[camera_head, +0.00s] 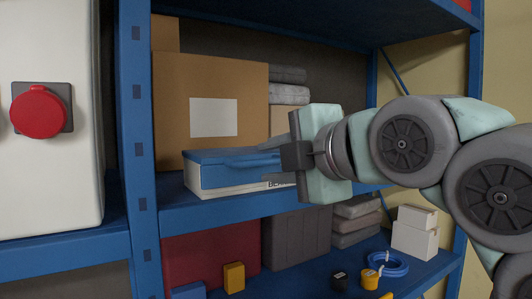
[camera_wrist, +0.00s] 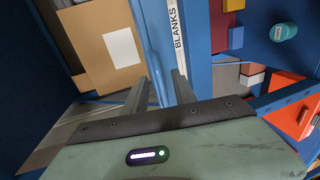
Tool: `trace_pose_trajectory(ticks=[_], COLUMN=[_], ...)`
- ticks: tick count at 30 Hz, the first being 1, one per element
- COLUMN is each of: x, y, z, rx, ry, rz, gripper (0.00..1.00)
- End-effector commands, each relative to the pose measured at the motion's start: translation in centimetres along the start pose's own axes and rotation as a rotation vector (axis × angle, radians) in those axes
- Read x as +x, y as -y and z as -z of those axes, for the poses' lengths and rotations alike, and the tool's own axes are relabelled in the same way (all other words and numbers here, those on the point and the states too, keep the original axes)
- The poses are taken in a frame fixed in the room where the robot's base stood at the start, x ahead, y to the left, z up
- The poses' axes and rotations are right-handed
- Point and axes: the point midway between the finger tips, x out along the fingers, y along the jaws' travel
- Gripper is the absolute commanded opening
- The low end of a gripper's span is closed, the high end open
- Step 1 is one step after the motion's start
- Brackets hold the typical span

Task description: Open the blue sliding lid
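The white box (camera_head: 225,185) labelled BLANKS sits on the middle shelf with its blue sliding lid (camera_head: 215,156) on top. The lid covers the visible top of the box. In the wrist view the lid (camera_wrist: 152,40) runs upward from between my fingers, beside the white BLANKS label face (camera_wrist: 179,35). My gripper (camera_head: 275,164) is at the right end of the box. In the wrist view my gripper (camera_wrist: 160,78) has its two fingers apart, one on each side of a blue part of the lid. Whether either finger touches it cannot be told. The gripper hides the box's right end.
A large cardboard box (camera_head: 195,90) stands close behind the white box. A blue shelf post (camera_head: 139,150) is at the left. On the lower shelf are a yellow block (camera_head: 234,277), a blue cable coil (camera_head: 388,264) and white boxes (camera_head: 414,240).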

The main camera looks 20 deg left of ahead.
Motion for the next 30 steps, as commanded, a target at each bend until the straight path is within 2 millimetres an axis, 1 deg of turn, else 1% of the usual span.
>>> trace_pose_trajectory(ticks=[1, 3, 6, 16, 27, 30], x=[0.7, 1.4, 2.1, 2.4, 2.4, 2.4], y=[-0.2, -0.2, -0.1, 0.0, 0.1, 0.2], z=[0.1, 0.1, 0.1, 0.0, 0.0, 0.0], rx=[0.0, 0.0, -0.001, -0.001, 0.0, 0.001], ry=[-0.004, -0.003, -0.002, 0.0, 0.0, -0.001], rz=[0.0, -0.001, -0.001, -0.001, 0.001, 0.003], gripper=[0.32, 0.32, 0.32, 0.32, 0.01, 0.0])
